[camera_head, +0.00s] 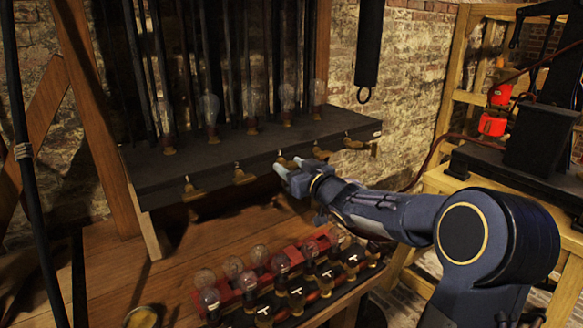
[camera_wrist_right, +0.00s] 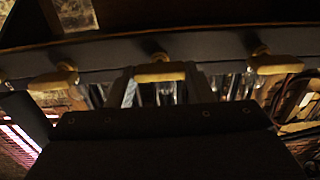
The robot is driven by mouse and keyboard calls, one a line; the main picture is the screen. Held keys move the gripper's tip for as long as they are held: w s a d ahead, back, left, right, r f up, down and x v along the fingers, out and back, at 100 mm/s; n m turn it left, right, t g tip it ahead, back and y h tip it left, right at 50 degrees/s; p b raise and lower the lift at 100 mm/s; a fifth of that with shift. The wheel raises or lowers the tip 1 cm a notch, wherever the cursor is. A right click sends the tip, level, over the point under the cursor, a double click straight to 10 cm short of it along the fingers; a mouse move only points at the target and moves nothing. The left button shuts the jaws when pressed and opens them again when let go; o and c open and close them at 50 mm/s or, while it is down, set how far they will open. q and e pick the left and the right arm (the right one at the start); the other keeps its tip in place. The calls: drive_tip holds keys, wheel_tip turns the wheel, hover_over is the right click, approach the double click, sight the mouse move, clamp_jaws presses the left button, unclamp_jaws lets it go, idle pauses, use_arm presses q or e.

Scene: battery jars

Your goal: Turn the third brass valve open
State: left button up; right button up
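Several brass valves line the front edge of a dark shelf (camera_head: 160,172). The third brass valve (camera_head: 288,163) is the middle one, and my right gripper (camera_head: 287,167) is right at it. In the right wrist view, the third valve's handle (camera_wrist_right: 160,73) lies crosswise between the two fingers of my right gripper (camera_wrist_right: 161,85). The fingers stand apart, one near each end of the handle; I cannot tell whether they touch it. The valve's stem is partly hidden by the handle. My left gripper is not in view.
The neighbouring valves (camera_head: 242,176) and (camera_head: 320,153) sit close on both sides. Glass bulbs (camera_head: 251,106) stand on the shelf. Below is a red and dark rack (camera_head: 285,312) with several bulbs. A dark cylinder (camera_head: 369,45) hangs at the back; a wooden bench (camera_head: 440,182) stands right.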

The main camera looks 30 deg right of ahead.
drive_tip(key=c, duration=0.4)
drive_tip(key=shift+c, duration=0.2)
drive_tip(key=shift+o, duration=0.2)
drive_tip(key=shift+a+f+n+b, duration=0.1)
drive_tip(key=shift+f+n+b, duration=0.05)
drive_tip(key=shift+n+b, duration=0.95)
drive_tip(key=n+b, duration=0.2)
drive_tip(key=n, duration=0.3)
drive_tip(key=shift+n, duration=0.4)
drive_tip(key=shift+a+f+n+b, duration=0.1)
drive_tip(key=shift+n+b, duration=1.1)
drive_tip(key=shift+n, duration=1.3)
drive_tip(key=shift+a+f+n+b, duration=0.1)
drive_tip(key=shift+n+b, duration=1.05)
drive_tip(key=shift+n, duration=1.35)
